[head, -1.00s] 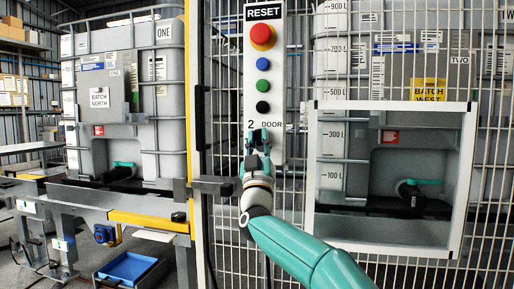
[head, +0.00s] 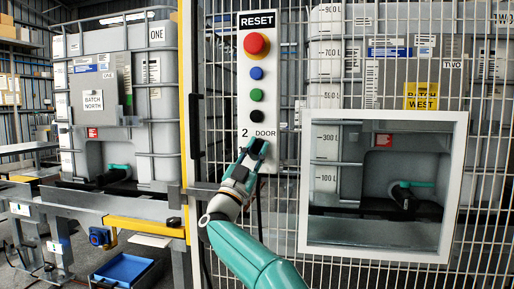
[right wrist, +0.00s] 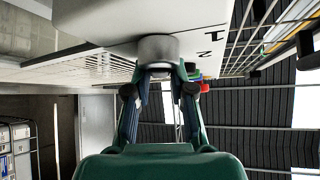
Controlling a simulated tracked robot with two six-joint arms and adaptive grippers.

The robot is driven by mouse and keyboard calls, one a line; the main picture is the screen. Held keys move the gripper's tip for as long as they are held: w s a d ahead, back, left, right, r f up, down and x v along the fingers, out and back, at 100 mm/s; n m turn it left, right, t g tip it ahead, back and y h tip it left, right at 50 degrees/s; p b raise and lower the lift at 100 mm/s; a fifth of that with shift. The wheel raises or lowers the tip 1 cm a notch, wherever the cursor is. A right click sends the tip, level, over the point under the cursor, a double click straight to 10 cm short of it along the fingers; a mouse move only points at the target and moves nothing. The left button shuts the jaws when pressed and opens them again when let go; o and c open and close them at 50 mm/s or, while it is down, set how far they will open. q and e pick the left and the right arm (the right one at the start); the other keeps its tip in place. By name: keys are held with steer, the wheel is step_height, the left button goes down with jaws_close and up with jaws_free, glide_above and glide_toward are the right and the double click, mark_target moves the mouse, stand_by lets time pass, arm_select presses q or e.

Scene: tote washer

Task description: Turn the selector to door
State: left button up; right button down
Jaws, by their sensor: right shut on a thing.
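The white control panel (head: 262,85) hangs on the mesh fence, headed RESET. The label DOOR (head: 265,133) and a digit 2 (head: 244,132) sit low on it. My right gripper (head: 256,148) is at the panel's lower end, below these labels, and covers the selector in the head view. In the right wrist view, the selector is a grey round knob (right wrist: 158,48) between the fingertips (right wrist: 158,66), which are shut on it. Which way the selector points is hidden. My left gripper is not in view.
Above the gripper are a red button (head: 256,44), a blue button (head: 256,73), a green button (head: 256,95) and a black button (head: 258,115). A white-framed window (head: 456,185) is at right. A yellow post (head: 186,120) stands at left.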

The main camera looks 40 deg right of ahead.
steer(key=shift+w+f, duration=0.25)
steer(key=shift+f, duration=0.2)
steer(key=c, duration=1)
jaws_free()
steer(key=shift+r, duration=0.2)
steer(key=shift+s+a+f, duration=0.1)
steer(key=v, duration=1.2)
